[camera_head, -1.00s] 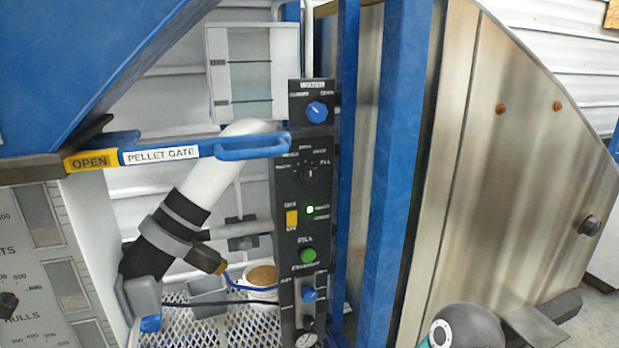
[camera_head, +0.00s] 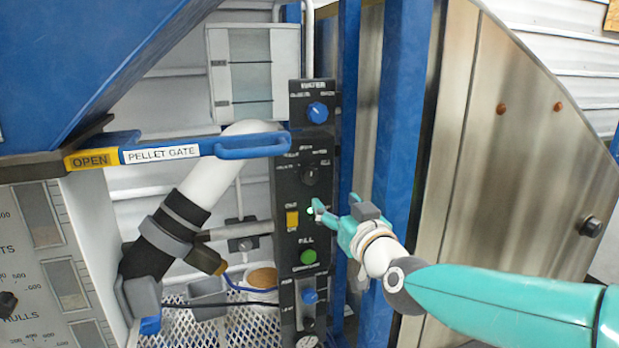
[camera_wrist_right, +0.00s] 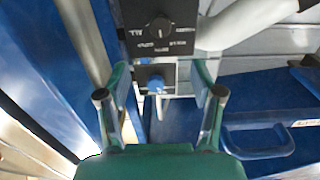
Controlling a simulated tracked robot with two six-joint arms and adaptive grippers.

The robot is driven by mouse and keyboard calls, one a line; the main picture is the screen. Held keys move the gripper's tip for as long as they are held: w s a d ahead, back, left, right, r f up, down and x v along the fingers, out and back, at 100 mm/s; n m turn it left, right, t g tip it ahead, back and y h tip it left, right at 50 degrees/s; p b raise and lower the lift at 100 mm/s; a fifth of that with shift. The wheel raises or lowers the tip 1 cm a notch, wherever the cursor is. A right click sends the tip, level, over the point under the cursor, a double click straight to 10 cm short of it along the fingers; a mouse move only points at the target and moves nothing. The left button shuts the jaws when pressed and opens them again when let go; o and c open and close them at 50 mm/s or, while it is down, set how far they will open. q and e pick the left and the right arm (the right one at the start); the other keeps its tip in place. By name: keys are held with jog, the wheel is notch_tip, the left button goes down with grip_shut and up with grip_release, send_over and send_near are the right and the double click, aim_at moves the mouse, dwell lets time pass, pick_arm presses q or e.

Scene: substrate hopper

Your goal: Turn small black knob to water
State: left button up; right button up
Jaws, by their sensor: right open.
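The small black knob (camera_head: 310,174) is a round selector on the black control panel (camera_head: 284,195), with small white lettering around it. It also shows upside down near the top of the right wrist view (camera_wrist_right: 160,25). My right gripper (camera_head: 331,206) is teal, open and empty, in front of the panel's right edge, below and right of the black knob. In the right wrist view its spread fingers (camera_wrist_right: 160,82) frame the blue WATER knob (camera_wrist_right: 156,84), with the black knob beyond the tips. I see no contact with either knob. My left gripper is out of view.
The blue knob (camera_head: 317,112) is above the black one. A yellow switch (camera_head: 292,218), a green button (camera_head: 308,256) and a lower blue knob (camera_head: 309,295) are below. Blue posts (camera_head: 395,130) stand right of the panel. The blue pellet gate handle (camera_head: 250,147) reaches the panel from the left.

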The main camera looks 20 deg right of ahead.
aim_at(311, 179)
jog(key=w+p, duration=0.1)
jog(key=w, duration=0.3)
jog(key=w+p, duration=0.2)
jog(key=w, duration=0.3)
jog(key=w+p, duration=0.1)
jog(key=w, duration=0.4)
jog(key=shift+w+a, duration=0.25)
jog(key=shift+w+f+p, duration=0.15)
jog(key=shift+w+p, duration=0.2)
jog(key=shift+w, duration=0.15)
jog(key=c, duration=1.2)
